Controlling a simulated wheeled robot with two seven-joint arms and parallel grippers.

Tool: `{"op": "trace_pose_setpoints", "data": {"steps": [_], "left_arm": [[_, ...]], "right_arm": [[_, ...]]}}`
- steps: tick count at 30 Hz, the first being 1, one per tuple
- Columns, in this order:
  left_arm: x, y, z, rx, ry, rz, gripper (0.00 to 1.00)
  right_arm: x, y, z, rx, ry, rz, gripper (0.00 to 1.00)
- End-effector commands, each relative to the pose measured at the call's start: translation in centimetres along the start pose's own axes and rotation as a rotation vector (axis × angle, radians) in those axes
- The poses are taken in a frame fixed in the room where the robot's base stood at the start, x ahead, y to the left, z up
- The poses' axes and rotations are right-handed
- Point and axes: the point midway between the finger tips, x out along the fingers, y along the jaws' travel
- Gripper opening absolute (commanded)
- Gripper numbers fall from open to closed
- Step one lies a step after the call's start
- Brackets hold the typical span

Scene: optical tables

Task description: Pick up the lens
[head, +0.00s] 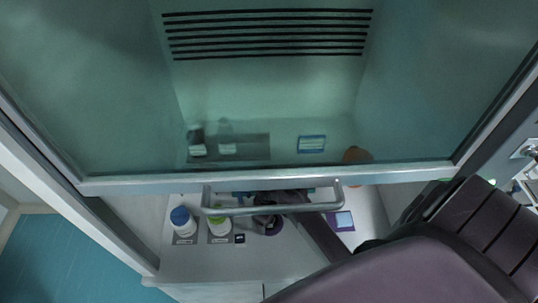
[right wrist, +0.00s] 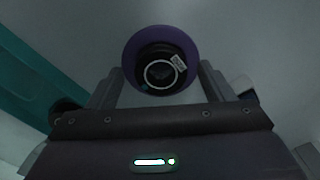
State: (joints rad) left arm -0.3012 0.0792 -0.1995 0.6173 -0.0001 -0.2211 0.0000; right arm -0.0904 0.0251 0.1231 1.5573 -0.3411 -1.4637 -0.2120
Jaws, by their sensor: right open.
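The lens (right wrist: 160,72), a dark round piece with a pale ring and a small white label, sits on a round purple base in the right wrist view. My right gripper (right wrist: 160,84) is open, with one finger on each side of the lens. Whether the fingers touch it, I cannot tell. In the head view my right gripper (head: 268,217) reaches under the hood's handle and hides most of the lens; only an edge of the purple base (head: 276,229) shows. My left gripper is in neither view.
A glass sash with a metal handle (head: 272,210) hangs in front of the work surface. A blue-capped bottle (head: 182,222) and a green-capped bottle (head: 218,228) stand left of my gripper. A purple-and-white square (head: 342,221) lies to the right. An orange round thing (head: 357,155) is behind the glass.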

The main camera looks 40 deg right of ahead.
Motion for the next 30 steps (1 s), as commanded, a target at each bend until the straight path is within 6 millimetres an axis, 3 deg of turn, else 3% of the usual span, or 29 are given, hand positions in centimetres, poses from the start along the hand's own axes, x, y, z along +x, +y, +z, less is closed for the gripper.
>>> {"op": "trace_pose_setpoints", "data": {"steps": [2, 5, 18, 30], "left_arm": [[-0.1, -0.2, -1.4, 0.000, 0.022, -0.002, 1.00], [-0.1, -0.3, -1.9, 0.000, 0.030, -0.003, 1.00], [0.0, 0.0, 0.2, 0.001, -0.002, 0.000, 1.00], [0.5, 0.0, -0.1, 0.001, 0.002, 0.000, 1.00]], "right_arm": [[0.0, 0.0, 0.0, 0.000, 0.000, 0.000, 0.75], [0.0, 0.0, 0.0, 0.000, 0.000, 0.000, 0.75], [0.0, 0.0, 0.0, 0.000, 0.000, 0.000, 0.22], [-0.9, -0.1, -0.1, 0.000, 0.002, -0.001, 0.21]]}}
